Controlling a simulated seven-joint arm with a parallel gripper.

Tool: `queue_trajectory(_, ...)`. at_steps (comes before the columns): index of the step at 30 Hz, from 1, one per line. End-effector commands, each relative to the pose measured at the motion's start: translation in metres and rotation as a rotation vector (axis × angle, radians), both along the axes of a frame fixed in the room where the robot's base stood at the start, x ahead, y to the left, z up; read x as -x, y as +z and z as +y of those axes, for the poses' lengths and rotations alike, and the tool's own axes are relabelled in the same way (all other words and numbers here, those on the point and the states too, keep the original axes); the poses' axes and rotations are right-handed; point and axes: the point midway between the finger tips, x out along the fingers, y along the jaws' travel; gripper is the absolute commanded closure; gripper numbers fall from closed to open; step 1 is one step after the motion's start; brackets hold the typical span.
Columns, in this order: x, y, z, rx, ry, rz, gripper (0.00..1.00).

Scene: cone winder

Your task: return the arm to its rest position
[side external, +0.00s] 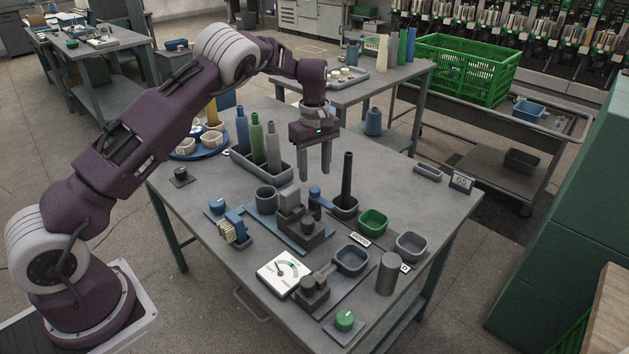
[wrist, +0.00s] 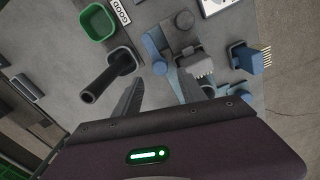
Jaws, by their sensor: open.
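My gripper (side external: 315,174) points down over the middle of the grey worktable (side external: 420,205), its two fingers apart with nothing between them. In the wrist view my gripper (wrist: 155,92) also shows two separated fingers above the bench. My arm is raised and reaches from the lower left across the table. A dark upright tube (side external: 347,178) stands in a small dark bin to the right of the fingers, and the tube also shows in the wrist view (wrist: 106,78). A grey and blue fixture (side external: 291,220) stands below the fingers.
A tray holds a blue, a green and a grey cone (side external: 257,140) left of the gripper. A green bin (side external: 373,222), a grey bin (side external: 411,246), a dial gauge (side external: 284,272) and a grey cylinder (side external: 388,273) stand nearer the front. The table's right part is mostly clear.

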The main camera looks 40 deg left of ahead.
Motion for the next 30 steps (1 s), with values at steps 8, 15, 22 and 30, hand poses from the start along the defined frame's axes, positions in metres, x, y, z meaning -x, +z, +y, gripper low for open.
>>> queue_trajectory(8,0.0,0.02,0.0,0.0,0.0,0.001,0.52)
queue_trajectory(15,0.004,0.037,-0.002,0.01,-0.019,-0.018,0.52)
queue_trajectory(22,0.093,0.181,-0.042,0.066,-0.333,-0.188,0.52)
queue_trajectory(30,0.281,0.247,-0.099,-0.086,-0.934,-0.38,0.52)
